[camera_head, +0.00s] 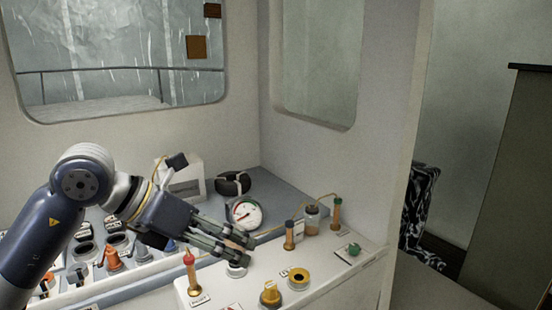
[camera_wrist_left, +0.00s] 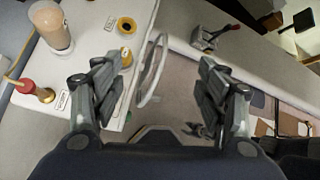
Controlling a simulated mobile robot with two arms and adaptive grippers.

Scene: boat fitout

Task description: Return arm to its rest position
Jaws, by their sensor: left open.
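My left arm comes in from the left in the head view. Its gripper (camera_head: 238,246) reaches over the console, with its fingertips above the panel near a small white knob (camera_head: 236,270). In the left wrist view the fingers of my left gripper (camera_wrist_left: 160,82) stand wide apart with nothing between them but the floor and a white ring-shaped wheel (camera_wrist_left: 152,68) beyond. The gripper is open and empty. My right gripper is not in view.
Several switches crowd the panel left, below my arm. Cabin walls and windows enclose the back. A patterned seat (camera_head: 420,205) is at right.

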